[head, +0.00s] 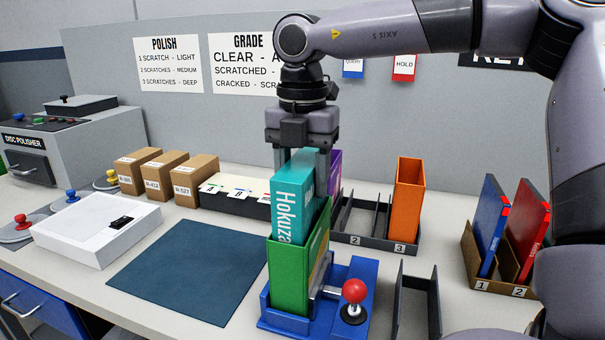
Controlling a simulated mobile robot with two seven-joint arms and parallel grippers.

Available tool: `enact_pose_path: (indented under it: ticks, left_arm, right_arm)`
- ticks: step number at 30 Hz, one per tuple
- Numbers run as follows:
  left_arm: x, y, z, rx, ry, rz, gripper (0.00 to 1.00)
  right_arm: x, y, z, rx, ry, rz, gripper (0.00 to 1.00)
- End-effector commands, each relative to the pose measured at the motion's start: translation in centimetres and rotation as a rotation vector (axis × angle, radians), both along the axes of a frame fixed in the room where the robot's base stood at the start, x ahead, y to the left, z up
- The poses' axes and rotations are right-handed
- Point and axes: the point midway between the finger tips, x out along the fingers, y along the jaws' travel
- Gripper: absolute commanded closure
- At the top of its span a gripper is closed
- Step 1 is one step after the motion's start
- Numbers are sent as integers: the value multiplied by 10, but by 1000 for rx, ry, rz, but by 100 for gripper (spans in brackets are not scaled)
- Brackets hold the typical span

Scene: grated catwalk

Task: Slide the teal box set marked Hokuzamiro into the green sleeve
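The teal box set (291,192), with "Hokuza" readable down its spine, stands slightly tilted with its lower part inside the open top of the green sleeve (290,277). How deep its lower end sits is hidden by the sleeve's wall. My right gripper (304,158) comes down from above, with its fingers on either side of the box's top end, shut on it. The green sleeve stands upright in a blue fixture (275,322) with a red-knobbed lever (354,292) at its right. My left gripper is not in view.
Behind the sleeve, a dark numbered rack (375,243) holds an orange sleeve (407,200); a purple one (335,172) is partly hidden. A cardboard holder (497,285) has blue and red cases at right. A dark empty holder (418,308) stands beside the fixture. The blue mat (190,270) is clear.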

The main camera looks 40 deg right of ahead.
Motion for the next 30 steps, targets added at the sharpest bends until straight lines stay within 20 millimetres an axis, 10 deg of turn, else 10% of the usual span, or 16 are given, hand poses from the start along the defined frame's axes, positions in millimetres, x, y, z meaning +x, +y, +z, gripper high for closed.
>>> enact_pose_path:
  ticks: [30]
  left_arm:
    - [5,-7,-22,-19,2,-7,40]
  right_arm:
    - [0,0,-41,0,-2,1,100]
